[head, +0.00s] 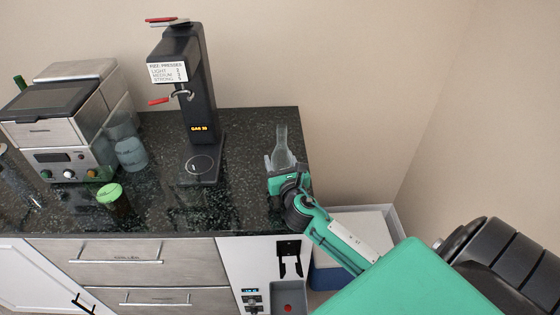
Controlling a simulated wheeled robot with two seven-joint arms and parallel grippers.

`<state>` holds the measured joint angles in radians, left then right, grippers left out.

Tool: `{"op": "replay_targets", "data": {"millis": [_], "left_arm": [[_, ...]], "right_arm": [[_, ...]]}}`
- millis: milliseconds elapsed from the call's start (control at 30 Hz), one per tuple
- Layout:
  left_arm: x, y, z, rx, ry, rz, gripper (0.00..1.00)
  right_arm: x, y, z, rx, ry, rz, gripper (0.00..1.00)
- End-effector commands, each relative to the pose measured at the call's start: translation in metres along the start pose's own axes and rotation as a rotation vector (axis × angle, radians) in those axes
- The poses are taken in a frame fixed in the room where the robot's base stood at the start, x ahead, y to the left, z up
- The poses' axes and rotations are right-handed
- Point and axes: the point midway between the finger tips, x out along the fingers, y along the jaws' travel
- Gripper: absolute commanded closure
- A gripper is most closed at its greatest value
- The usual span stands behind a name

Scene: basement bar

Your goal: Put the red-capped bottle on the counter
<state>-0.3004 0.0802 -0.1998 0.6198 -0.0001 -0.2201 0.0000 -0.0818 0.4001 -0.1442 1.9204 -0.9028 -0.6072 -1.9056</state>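A clear bottle (282,146) with a narrow neck is upright at the right end of the dark speckled counter (241,165). I see no red cap on it; its lower part is hidden by my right gripper (282,166). My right arm comes in from the right, and its gripper is at the bottle, with fingers that appear to be on either side of it. I cannot tell whether they press on it, or whether its base touches the counter. My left gripper is not in view.
A tall black dispenser (190,85) with red levers stands mid-counter. A silver machine (65,120), bluish bottles (130,152) and a green-lidded jar (112,198) are to the left. The counter between dispenser and gripper is clear. A blue-and-white box (345,232) sits beyond the counter's right edge.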

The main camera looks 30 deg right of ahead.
Motion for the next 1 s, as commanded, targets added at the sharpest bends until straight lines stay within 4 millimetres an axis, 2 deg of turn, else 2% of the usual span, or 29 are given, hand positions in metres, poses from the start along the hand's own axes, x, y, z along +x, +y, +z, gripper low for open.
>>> {"op": "replay_targets", "data": {"millis": [67, 100, 200, 567, 767, 1000], "left_arm": [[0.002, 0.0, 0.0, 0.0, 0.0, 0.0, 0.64], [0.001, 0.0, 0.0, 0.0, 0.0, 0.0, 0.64], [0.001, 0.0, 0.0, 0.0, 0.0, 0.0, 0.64], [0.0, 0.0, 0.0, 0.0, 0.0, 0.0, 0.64], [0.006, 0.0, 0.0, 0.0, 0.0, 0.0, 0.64], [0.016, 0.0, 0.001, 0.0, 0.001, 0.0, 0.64]], "right_arm": [[0.0, 0.0, -0.003, -0.001, -0.001, 0.0, 0.86], [0.0, 0.0, -0.003, -0.001, 0.0, 0.0, 0.41], [0.0, 0.0, -0.002, -0.001, 0.0, 0.0, 0.25], [-0.002, 0.0, 0.001, 0.0, 0.001, 0.001, 0.25], [-0.031, 0.0, -0.002, -0.001, 0.002, 0.002, 0.25], [-0.079, 0.0, -0.002, 0.0, 0.002, 0.002, 0.25]]}}
